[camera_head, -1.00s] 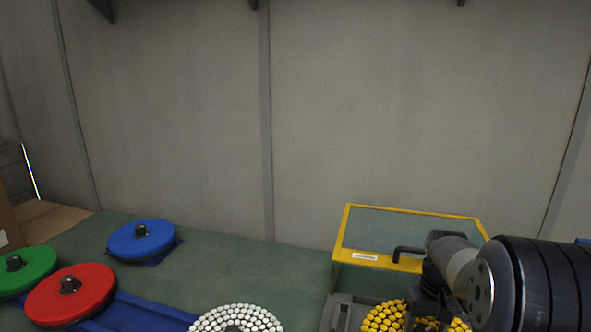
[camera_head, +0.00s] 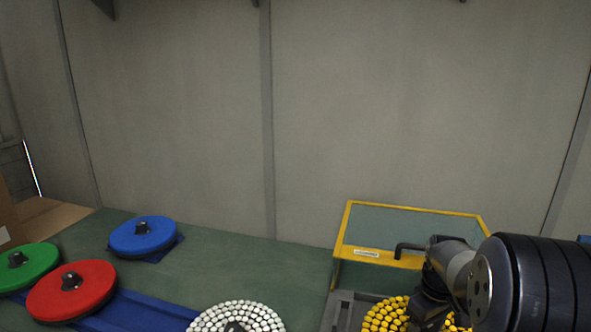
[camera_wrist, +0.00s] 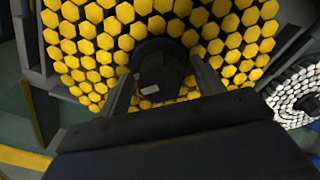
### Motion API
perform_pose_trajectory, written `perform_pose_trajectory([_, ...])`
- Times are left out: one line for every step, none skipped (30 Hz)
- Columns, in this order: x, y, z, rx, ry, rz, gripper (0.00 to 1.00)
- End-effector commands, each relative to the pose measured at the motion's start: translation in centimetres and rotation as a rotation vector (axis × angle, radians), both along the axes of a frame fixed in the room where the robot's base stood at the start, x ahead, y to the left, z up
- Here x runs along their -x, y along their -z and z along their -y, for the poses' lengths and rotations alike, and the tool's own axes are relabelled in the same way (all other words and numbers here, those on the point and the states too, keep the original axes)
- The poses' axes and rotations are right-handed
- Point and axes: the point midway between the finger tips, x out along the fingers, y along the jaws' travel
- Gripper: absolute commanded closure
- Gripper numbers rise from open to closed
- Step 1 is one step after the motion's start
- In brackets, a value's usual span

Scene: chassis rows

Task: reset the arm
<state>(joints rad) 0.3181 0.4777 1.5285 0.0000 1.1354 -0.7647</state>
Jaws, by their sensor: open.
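My arm reaches in from the right of the head view, with its end low over a disc of yellow hexagonal pieces (camera_head: 384,314). In the wrist view my gripper (camera_wrist: 158,75) is open, with its fingers on either side of the dark central knob (camera_wrist: 160,68) of the yellow disc (camera_wrist: 95,42). I cannot tell whether the fingers touch the knob. In the head view the fingertips are hidden by the arm or too low to see.
A yellow-framed clear case (camera_head: 410,218) with a black handle stands behind the yellow disc. A white-topped disc (camera_head: 250,312) lies left of it. Red (camera_head: 75,288), green (camera_head: 28,265) and blue (camera_head: 143,234) discs sit at left. The green tabletop (camera_head: 230,262) between is clear.

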Motion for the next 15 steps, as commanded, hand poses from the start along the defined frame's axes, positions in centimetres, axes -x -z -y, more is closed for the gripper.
perform_pose_trajectory([0.0, -0.02, 0.0, 0.0, 0.0, 0.0, 0.36])
perform_pose_trajectory([0.0, -0.02, 0.0, 0.0, 0.001, 0.0, 0.36])
perform_pose_trajectory([0.0, -0.02, 0.0, 0.0, 0.001, 0.0, 0.36])
perform_pose_trajectory([0.0, -0.02, 0.0, 0.0, 0.001, 0.0, 0.36])
perform_pose_trajectory([0.0, -0.02, 0.0, 0.0, 0.002, 0.0, 0.36])
perform_pose_trajectory([0.0, -0.02, 0.0, 0.0, 0.005, 0.0, 0.36])
perform_pose_trajectory([0.0, -0.02, 0.0, 0.0, 0.009, 0.0, 0.36])
perform_pose_trajectory([0.0, -0.03, 0.0, 0.0, 0.015, 0.0, 0.36])
perform_pose_trajectory([0.0, -0.03, 0.0, 0.0, 0.027, 0.0, 0.36])
perform_pose_trajectory([-0.01, -0.04, 0.0, 0.0, 0.037, 0.0, 0.36])
perform_pose_trajectory([-0.01, -0.05, 0.0, 0.0, 0.052, 0.0, 0.36])
perform_pose_trajectory([0.0, -0.05, 0.0, 0.0, 0.073, 0.0, 0.36])
perform_pose_trajectory([-0.01, -0.06, 0.0, 0.0, 0.093, 0.0, 0.36])
perform_pose_trajectory([-0.01, -0.06, 0.0, 0.0, 0.114, 0.0, 0.36])
perform_pose_trajectory([-0.01, -0.07, 0.0, 0.0, 0.144, 0.0, 0.36])
